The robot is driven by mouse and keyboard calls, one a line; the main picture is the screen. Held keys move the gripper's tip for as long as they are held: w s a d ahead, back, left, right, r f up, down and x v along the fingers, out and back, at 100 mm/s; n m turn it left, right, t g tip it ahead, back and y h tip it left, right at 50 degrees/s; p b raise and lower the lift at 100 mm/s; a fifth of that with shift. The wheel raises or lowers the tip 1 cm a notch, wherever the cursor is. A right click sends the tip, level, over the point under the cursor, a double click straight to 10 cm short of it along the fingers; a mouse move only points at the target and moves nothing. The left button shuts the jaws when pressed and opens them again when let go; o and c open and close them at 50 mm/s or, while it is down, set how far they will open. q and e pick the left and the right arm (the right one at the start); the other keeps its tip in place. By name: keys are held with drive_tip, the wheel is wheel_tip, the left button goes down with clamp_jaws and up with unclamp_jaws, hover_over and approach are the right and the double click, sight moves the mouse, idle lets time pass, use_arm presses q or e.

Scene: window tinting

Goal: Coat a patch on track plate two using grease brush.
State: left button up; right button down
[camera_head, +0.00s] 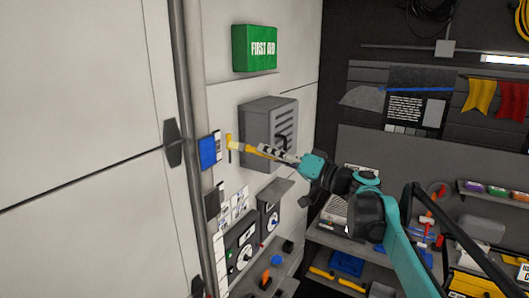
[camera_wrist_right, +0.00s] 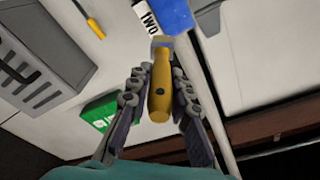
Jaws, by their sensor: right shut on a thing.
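The blue track plate two (camera_head: 207,152) is on the pale wall, with a label strip beside it. In the right wrist view its blue face (camera_wrist_right: 178,14) is at the top, next to a label reading "TWO" (camera_wrist_right: 147,18). My right gripper (camera_head: 272,154) is shut on the yellow handle of the grease brush (camera_head: 254,148). In the right wrist view the brush (camera_wrist_right: 160,85) stands between the fingers and points toward the plate. Its tip overlaps the plate's lower edge there; I cannot tell whether it touches. My left gripper is not in view.
A grey louvred box (camera_head: 268,125) juts from the wall behind my right gripper. A green first aid box (camera_head: 254,48) hangs above. A dial panel (camera_head: 243,250) is below. A dark vertical post (camera_head: 188,130) stands left of the plate. Shelves with tools are at the right.

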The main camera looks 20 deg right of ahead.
drive_tip(key=shift+v, duration=1.55)
drive_tip(key=shift+w+d+r, duration=0.1)
drive_tip(key=shift+r, duration=0.05)
drive_tip(key=shift+w, duration=0.1)
